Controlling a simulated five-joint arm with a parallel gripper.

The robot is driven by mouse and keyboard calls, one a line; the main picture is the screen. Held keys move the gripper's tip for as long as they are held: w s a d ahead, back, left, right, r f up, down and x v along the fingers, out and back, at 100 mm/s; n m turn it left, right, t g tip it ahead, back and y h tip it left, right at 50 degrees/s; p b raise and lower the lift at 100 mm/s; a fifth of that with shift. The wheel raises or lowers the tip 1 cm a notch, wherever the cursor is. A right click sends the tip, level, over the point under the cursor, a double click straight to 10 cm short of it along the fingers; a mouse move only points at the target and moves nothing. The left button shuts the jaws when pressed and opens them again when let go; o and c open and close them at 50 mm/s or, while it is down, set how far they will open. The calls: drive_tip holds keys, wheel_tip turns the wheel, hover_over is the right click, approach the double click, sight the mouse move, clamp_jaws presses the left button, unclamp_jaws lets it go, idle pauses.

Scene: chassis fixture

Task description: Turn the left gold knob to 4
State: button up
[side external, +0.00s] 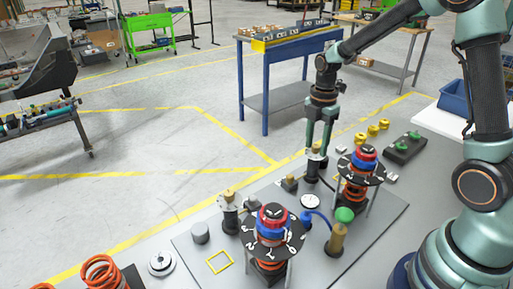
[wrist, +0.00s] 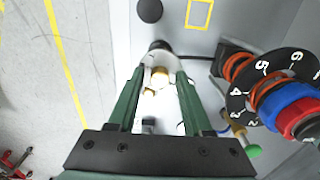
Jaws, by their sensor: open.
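Two gold knobs top metal posts in the side external view: a nearer one (side external: 229,195) on the left and a farther one (side external: 316,149) to its right. My gripper (side external: 318,146) points straight down at the farther knob, its open fingers on either side of the top of that post. In the wrist view a gold knob (wrist: 160,78) shows between my two green fingers (wrist: 161,68); contact cannot be told. A black dial (wrist: 241,88) with white numbers stands to its right. Any mark on the knob is too small to read.
The nearer dial (side external: 272,232) and farther dial (side external: 360,169) stand on orange springs with red and blue caps. A green-topped valve (side external: 337,238), a gauge (side external: 311,201) and a grey cylinder (side external: 200,232) crowd the plate. Open floor lies beyond the table edge.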

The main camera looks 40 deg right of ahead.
drive_tip(key=m, duration=1.5)
drive_tip(key=shift+m, duration=2.8)
drive_tip(key=shift+c, duration=0.3)
